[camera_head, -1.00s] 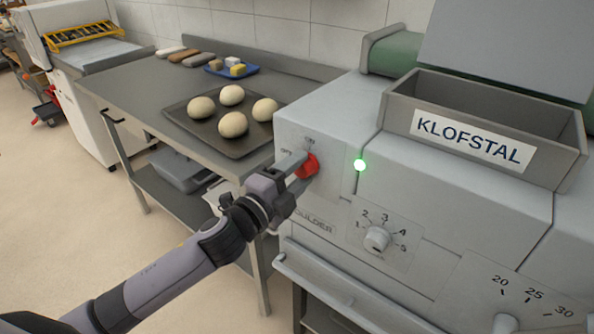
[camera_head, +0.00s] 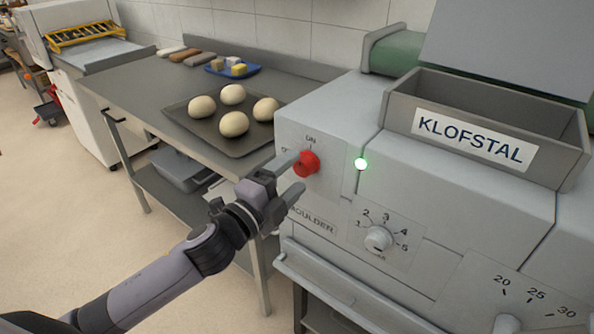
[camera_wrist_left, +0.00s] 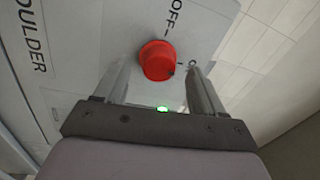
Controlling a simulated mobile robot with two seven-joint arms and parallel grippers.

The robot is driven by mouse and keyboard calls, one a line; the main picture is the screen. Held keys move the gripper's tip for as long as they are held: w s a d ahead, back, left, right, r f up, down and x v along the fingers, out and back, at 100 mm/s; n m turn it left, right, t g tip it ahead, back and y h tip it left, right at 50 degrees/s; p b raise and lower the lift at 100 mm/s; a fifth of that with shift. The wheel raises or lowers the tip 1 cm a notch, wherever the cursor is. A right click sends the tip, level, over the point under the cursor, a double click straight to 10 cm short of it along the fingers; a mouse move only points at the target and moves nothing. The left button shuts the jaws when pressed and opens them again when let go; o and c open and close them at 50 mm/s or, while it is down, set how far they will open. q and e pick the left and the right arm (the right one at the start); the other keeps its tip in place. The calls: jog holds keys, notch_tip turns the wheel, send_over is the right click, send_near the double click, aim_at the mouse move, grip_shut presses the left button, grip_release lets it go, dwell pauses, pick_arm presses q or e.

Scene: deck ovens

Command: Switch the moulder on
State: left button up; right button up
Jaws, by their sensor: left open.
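The moulder (camera_head: 325,130) is the grey machine on the right, with "MOULDER" lettered on its front. Its red rotary switch (camera_head: 306,163) sits on the front panel near the left corner, under the "ON" mark. The switch also shows in the left wrist view (camera_wrist_left: 157,60), between the fingers. A round green lamp (camera_head: 361,164) right of the switch is lit. My left gripper (camera_head: 291,177) is open just in front of the panel, its fingers apart and clear of the switch's sides. My right gripper is not in view.
A numbered knob (camera_head: 378,238) sits lower right of the switch, above a bar handle (camera_head: 330,290). The steel table (camera_head: 135,95) at left holds a dark tray (camera_head: 190,127) with dough balls.

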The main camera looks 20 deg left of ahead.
pick_arm(q)
jog(key=shift+b+v, duration=0.3)
jog(key=shift+v, duration=2)
jog(key=s+a+f+n+g+y+p, duration=0.1)
jog(key=s+f+n+g+y, duration=0.1)
jog(key=s+f+n, duration=0.7)
jog(key=s+a+f+n+g+y, duration=0.1)
jog(key=s+f+n+g, duration=0.4)
jog(key=f, duration=1.2)
jog(key=s+n+y, duration=0.1)
jog(key=s+n, duration=0.3)
jog(key=shift+s+f+p, duration=0.2)
jog(key=shift+s+p, duration=0.05)
jog(key=shift+p, duration=0.1)
